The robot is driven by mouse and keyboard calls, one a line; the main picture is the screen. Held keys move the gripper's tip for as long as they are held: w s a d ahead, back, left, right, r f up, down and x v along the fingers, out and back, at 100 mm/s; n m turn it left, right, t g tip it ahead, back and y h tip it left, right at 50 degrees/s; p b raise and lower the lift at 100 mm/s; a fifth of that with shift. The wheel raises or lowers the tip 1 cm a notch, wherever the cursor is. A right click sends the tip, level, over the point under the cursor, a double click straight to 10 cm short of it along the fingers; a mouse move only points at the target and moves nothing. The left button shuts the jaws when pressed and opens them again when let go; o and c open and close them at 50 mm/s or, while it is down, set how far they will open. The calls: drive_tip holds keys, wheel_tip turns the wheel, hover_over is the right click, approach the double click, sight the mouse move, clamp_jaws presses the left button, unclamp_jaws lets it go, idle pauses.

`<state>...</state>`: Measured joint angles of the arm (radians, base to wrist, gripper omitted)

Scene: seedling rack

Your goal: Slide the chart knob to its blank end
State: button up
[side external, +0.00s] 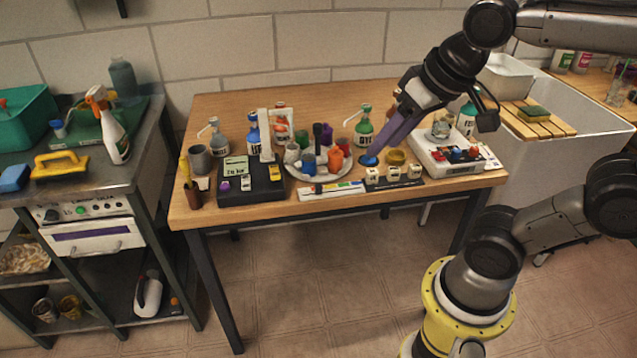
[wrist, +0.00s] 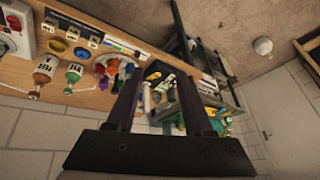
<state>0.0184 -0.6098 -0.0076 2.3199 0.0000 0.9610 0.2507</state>
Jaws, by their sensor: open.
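A narrow white strip (side external: 332,190) with small coloured marks lies near the front edge of the table, left of centre; it looks like the chart. It also shows as a pale strip (wrist: 126,47) in the wrist view. Its knob is too small to make out, and I cannot tell which end is blank. My gripper (side external: 373,153) is above the table, to the right of and behind the strip, near a blue round dish (side external: 368,161). Its two dark fingers (wrist: 158,80) are spread and empty in the wrist view. It appears apart from the strip.
A black strip with white blocks (side external: 394,175) lies right of the chart. A round tray (side external: 345,177) of coloured cups stands behind it, a black box (side external: 262,192) to its left. A white scale-like unit (side external: 470,163) is at right. Several labelled bottles stand behind.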

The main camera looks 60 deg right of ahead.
drive_tip(key=w+d+r+m+g, duration=0.1)
drive_tip(key=w+d+m, duration=0.15)
drive_tip(key=w, duration=0.55)
drive_tip(key=m+g, duration=0.4)
hover_over(318, 186)
wheel_tip(318, 186, down, 13)
drive_tip(key=shift+n, duration=0.25)
wheel_tip(318, 186, down, 13)
drive_tip(key=shift+d, duration=0.1)
clamp_jaws()
